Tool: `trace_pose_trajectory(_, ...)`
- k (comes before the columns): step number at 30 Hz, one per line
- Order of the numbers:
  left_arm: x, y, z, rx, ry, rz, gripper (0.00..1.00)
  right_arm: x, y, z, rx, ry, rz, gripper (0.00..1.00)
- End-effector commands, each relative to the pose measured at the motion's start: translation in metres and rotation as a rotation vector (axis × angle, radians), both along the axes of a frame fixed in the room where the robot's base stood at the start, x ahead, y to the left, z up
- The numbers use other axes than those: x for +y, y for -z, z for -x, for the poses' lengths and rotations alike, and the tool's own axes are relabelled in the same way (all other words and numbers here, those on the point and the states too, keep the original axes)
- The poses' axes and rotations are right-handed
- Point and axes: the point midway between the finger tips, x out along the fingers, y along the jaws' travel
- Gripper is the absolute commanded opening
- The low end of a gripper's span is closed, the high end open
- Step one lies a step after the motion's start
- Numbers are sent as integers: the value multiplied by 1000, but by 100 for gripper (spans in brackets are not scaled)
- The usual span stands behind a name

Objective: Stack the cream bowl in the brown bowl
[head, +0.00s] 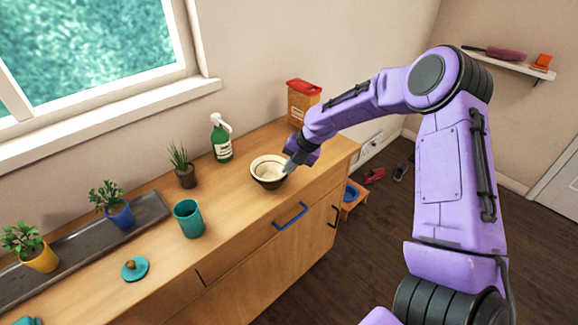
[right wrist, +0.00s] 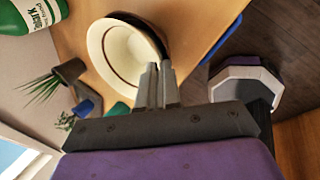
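The cream bowl (head: 268,164) sits in the brown bowl (head: 270,184) on the wooden counter, with the dark brown side showing below the cream rim. In the right wrist view the cream bowl (right wrist: 124,52) opens toward the camera, and a dark brown edge (right wrist: 150,27) shows behind it. I cannot tell whether the cream bowl rests fully on the brown one. My right gripper (head: 287,169) is at the cream bowl's near right rim. Its fingers (right wrist: 157,70) are close together on that rim. My left gripper is not in view.
A green spray bottle (head: 221,140), a small potted plant (head: 185,175) and a teal cup (head: 189,219) stand left of the bowls. A red-lidded box (head: 302,104) stands behind. A teal lid (head: 135,269) lies farther left. Counter around the bowls is clear.

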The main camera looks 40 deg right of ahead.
Motion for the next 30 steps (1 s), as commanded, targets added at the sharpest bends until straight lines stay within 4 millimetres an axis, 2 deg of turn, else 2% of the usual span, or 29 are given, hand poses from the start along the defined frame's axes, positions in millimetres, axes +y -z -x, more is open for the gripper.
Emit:
trace_pose_trajectory(3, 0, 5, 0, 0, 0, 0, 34, 0, 6, 0, 0, 1, -1, 0)
trace_pose_trajectory(5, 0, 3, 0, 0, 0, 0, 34, 0, 4, 0, 0, 1, 0, 23)
trace_pose_trajectory(6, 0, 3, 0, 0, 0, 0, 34, 0, 4, 0, 0, 1, 0, 29)
trace_pose_trajectory(14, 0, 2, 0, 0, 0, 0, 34, 0, 2, 0, 0, 1, 0, 29)
trace_pose_trajectory(17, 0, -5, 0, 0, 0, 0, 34, 0, -8, 0, -1, 0, 1, 29)
trace_pose_trajectory(18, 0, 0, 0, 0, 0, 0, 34, -3, -10, 2, -3, 0, 0, 29)
trace_pose_trajectory(27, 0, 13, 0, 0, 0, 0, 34, -25, -78, 29, -5, 0, 0, 29)
trace_pose_trajectory(30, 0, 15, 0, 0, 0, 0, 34, -30, -94, 35, -4, 0, 0, 29)
